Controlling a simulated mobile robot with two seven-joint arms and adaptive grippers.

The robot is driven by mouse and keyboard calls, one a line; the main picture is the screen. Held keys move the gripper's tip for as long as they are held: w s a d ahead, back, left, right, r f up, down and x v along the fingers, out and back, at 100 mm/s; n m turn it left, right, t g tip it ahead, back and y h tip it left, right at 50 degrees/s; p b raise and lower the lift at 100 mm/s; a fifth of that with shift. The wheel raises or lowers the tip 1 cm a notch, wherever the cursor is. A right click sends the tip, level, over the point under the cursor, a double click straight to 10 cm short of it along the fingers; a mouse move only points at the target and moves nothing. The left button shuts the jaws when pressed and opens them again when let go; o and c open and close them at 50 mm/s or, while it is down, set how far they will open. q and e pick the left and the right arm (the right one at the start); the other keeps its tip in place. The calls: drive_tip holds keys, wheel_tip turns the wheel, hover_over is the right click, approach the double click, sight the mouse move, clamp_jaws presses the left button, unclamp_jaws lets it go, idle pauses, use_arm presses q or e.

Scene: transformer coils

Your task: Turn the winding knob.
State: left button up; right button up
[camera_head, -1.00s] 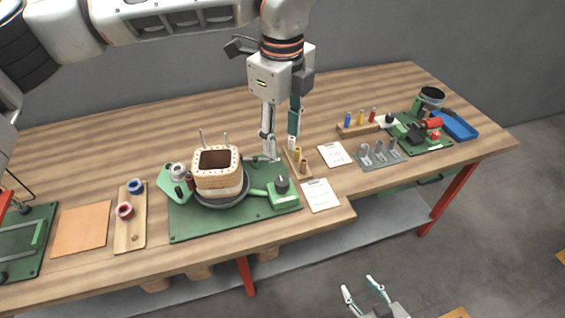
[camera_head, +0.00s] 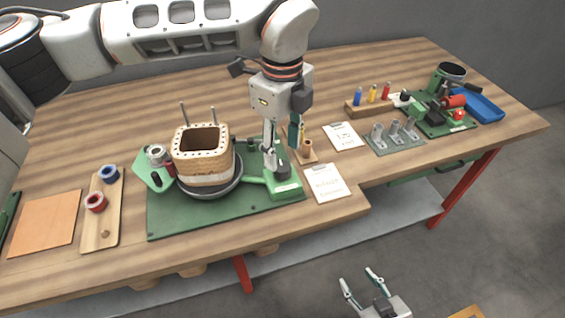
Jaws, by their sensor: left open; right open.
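The dark winding knob (camera_head: 283,172) sits on a small green housing (camera_head: 286,190) at the right end of the green winder base (camera_head: 167,221). A square wooden coil former (camera_head: 201,164) with two upright rods stands on the round dark turntable (camera_head: 232,184) of that base. My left gripper (camera_head: 281,153) points down with its fingers apart, just above and beside the knob. One finger overlaps the knob's left edge in the picture; I cannot tell whether it touches. My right gripper (camera_head: 358,278) is open and empty, low in front of the bench.
A small wooden peg stand (camera_head: 308,159) and two clipboards (camera_head: 327,182) lie right of the knob. A board with red and blue spools (camera_head: 101,213) and an orange sheet (camera_head: 44,222) lie left. More green fixtures and a blue tray (camera_head: 480,107) stand far right.

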sight(282, 166)
use_arm(q)
wheel_tip(282, 166, down, 5)
idle(0.3)
drive_tip(key=c, duration=1.1)
